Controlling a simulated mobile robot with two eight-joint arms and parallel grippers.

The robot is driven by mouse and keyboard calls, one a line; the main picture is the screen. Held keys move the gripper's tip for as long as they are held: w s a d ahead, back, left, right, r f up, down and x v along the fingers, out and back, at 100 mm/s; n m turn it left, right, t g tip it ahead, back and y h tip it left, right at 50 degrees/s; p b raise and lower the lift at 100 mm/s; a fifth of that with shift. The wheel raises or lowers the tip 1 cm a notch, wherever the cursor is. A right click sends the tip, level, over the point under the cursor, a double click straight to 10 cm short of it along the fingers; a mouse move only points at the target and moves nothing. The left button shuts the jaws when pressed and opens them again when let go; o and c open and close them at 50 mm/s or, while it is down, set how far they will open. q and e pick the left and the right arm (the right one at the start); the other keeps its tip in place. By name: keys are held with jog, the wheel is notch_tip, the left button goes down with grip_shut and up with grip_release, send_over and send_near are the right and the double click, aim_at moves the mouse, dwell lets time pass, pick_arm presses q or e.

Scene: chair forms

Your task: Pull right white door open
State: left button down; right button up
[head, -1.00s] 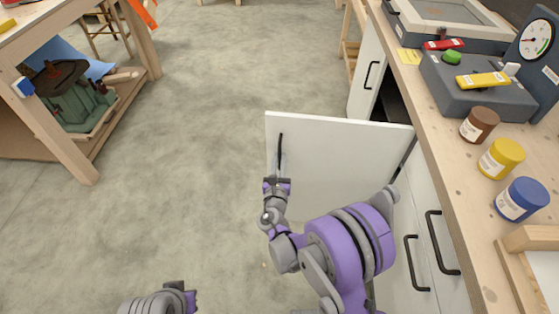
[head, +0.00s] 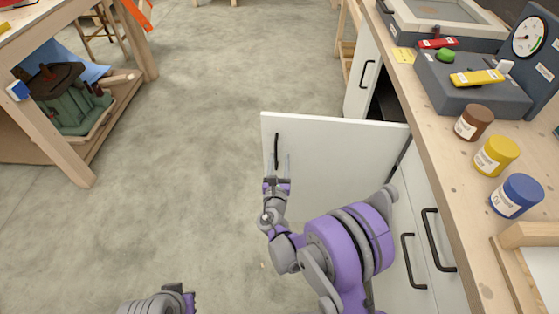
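The right white door (head: 330,160) of the cabinet stands swung out, well open, across the floor in front of the cabinet. Its black bar handle (head: 276,149) is near the door's free edge on the left. My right gripper (head: 277,166) is at the lower part of this handle. Its two grey fingers are spread apart, one on each side of the handle, so it looks open. My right arm hides the lower part of the door.
Another white door (head: 363,75) with a black handle is farther back, beside the dark cabinet opening (head: 383,101). The workbench top (head: 440,130) bears brown, yellow and blue jars along the right. A wooden table (head: 75,140) stands at left. The floor between is clear.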

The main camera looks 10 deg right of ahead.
jog(key=shift+s+a, duration=0.1)
jog(key=shift+a, duration=0.05)
jog(key=p+v, duration=0.1)
jog(key=v, duration=0.9)
jog(key=shift+s, duration=0.3)
